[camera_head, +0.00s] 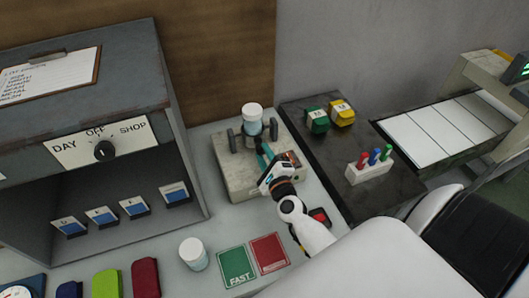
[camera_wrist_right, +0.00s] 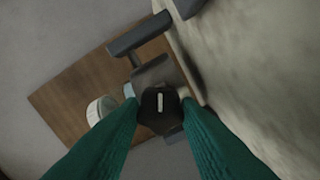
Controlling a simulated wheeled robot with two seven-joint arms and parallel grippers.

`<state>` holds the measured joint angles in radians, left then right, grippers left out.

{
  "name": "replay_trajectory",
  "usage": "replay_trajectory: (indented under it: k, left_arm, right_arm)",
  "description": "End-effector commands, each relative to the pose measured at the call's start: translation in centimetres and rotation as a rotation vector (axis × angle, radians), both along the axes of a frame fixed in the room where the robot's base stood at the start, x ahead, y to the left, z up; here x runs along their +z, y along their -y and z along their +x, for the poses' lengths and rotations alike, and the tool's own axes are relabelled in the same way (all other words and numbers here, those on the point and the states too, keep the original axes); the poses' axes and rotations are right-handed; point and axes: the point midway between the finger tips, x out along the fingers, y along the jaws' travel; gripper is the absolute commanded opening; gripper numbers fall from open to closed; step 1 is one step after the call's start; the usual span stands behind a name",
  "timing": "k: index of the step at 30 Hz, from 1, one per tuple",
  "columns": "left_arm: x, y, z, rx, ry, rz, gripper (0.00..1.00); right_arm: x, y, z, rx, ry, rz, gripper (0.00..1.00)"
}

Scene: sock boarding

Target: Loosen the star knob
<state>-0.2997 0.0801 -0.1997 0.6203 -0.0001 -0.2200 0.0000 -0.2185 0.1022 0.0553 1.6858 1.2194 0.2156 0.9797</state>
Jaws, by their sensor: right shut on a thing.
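The star knob (camera_wrist_right: 158,108) is dark, with a short white mark on its face, and sits between my green fingers in the right wrist view. My right gripper (camera_head: 265,150) is shut on it, at the front of a clamp on a beige block (camera_head: 236,180). In the head view the fingers and wrist mostly hide the knob. A white-lidded jar (camera_head: 252,117) stands upright between the clamp's dark arms. The jar also shows at the left in the right wrist view (camera_wrist_right: 100,110). My left gripper is not in view.
A second white-lidded jar (camera_head: 194,253) stands on the bench near green (camera_head: 236,266) and red (camera_head: 269,253) cards. A dark tray (camera_head: 335,165) to the right bears green and yellow blocks and a rack of coloured pegs (camera_head: 369,171). A grey cabinet (camera_head: 95,130) stands at the left.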

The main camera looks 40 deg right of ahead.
Motion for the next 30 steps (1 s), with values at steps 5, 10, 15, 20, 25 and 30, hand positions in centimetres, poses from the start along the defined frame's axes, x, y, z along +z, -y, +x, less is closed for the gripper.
replay_trajectory:
  k: [5,10,15,20,25,30]
  left_arm:
    - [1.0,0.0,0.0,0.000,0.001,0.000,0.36]
    - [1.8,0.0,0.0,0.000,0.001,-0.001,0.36]
    - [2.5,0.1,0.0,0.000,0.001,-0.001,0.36]
    - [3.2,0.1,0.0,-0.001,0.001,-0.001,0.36]
    - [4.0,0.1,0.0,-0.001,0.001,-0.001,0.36]
    - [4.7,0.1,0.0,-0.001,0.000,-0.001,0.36]
  right_arm:
    - [0.3,0.0,0.0,0.000,-0.039,-0.166,0.07]
    - [0.3,0.0,0.0,0.000,-0.077,-0.323,0.07]
    - [0.3,0.0,0.0,0.000,-0.114,-0.479,0.07]
    - [0.3,0.1,0.0,-0.001,-0.149,-0.627,0.07]
    - [0.3,0.1,0.0,-0.001,-0.187,-0.783,0.07]
    - [0.3,0.0,0.1,-0.003,-0.224,-0.941,0.07]
